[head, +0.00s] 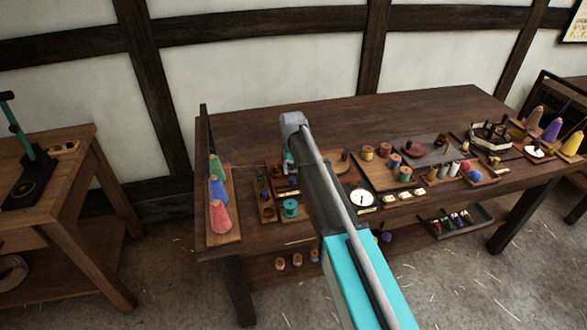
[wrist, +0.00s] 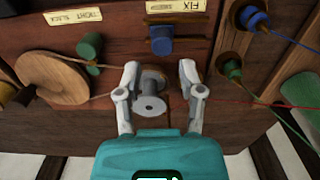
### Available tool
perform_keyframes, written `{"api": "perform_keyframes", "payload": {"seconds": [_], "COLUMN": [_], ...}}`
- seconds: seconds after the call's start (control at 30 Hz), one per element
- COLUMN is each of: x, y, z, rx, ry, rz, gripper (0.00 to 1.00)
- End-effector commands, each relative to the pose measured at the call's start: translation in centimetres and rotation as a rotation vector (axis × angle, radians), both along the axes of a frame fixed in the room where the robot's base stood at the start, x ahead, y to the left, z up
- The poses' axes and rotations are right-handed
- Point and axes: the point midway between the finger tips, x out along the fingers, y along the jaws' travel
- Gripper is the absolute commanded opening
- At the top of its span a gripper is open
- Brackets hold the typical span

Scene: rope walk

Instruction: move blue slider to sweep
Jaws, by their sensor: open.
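The blue slider (wrist: 160,42) shows in the wrist view as a short blue knob on the wooden board, just below a cream label (wrist: 176,6) that reads FIX upside down. I cannot make out a sweep mark. My gripper (wrist: 159,68) is open, its two fingers apart on either side of a grey spool-shaped knob (wrist: 152,95). The blue slider lies just beyond the fingertips, roughly centred on the gap. In the head view my arm hides most of the board, and I cannot make out the slider there.
In the wrist view, a round wooden disc (wrist: 52,80) and a green knob (wrist: 91,48) are left. Blue (wrist: 254,18) and green (wrist: 231,67) thread pieces are right, with a red thread (wrist: 250,104) crossing. Cones (head: 219,191) and spools (head: 404,173) crowd the table (head: 300,112).

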Motion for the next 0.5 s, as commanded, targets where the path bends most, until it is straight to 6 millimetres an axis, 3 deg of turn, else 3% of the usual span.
{"api": "perform_keyframes", "payload": {"seconds": [0.2, 0.5], "x": [0.0, 0.0], "y": [0.0, 0.0], "z": [1.9, 2.4], "rx": [0.0, 0.0], "ry": [0.0, 0.0], "rz": [0.0, 0.0], "gripper": [0.5, 0.5]}}
